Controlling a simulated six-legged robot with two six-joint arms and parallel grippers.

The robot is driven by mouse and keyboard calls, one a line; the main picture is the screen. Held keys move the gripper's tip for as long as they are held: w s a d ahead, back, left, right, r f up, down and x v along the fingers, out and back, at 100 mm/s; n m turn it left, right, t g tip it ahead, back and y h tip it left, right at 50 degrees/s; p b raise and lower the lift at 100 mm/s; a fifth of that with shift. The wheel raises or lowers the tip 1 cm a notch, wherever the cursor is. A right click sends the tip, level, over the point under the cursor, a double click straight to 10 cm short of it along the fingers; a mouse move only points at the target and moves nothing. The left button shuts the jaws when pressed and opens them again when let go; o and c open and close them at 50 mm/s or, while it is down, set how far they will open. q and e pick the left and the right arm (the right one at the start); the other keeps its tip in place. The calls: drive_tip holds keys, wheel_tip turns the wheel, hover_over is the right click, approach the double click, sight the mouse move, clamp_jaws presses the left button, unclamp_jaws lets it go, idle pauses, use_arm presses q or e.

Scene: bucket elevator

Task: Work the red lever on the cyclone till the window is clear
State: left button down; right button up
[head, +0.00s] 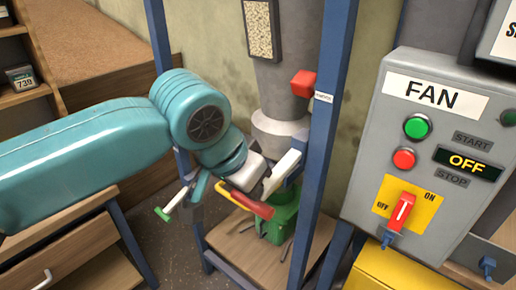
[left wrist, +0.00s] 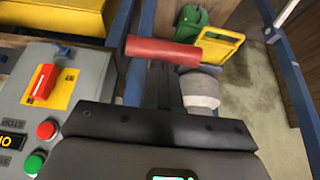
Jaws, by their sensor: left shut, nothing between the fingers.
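The grey cyclone (head: 290,62) stands behind the blue posts, and its window (head: 262,30) is filled with speckled tan material. A red bar (head: 245,202), which looks like the lever's grip, lies just below my left gripper (head: 268,182). In the left wrist view a red cylinder (left wrist: 163,50) lies beyond the dark gripper body, beside the cyclone's grey outlet (left wrist: 200,88). My left gripper is shut and empty, close to the red bar; I cannot tell whether they touch. A red block (head: 303,83) sits beside the cone. My right gripper is not in view.
The grey fan panel (head: 425,160) on the right reads OFF. The blue post (head: 328,120) stands between it and the cyclone. A green container (head: 284,212) is on the wooden base below the outlet. A green-tipped bar (head: 175,203) sticks out left of the gripper.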

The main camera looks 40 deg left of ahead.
use_arm(q)
drive_tip(key=r+p, duration=0.1)
drive_tip(key=w+r+p, duration=0.1)
drive_tip(key=p, duration=0.1)
drive_tip(key=r+p, duration=0.1)
drive_tip(key=shift+w+r+p, duration=0.25)
drive_tip(key=shift+r+p, duration=0.05)
drive_tip(key=shift+r, duration=0.1)
drive_tip(key=v, duration=1)
drive_tip(key=shift+w+p, duration=0.2)
drive_tip(key=shift+p, duration=0.25)
drive_tip(key=shift+d+r, duration=0.1)
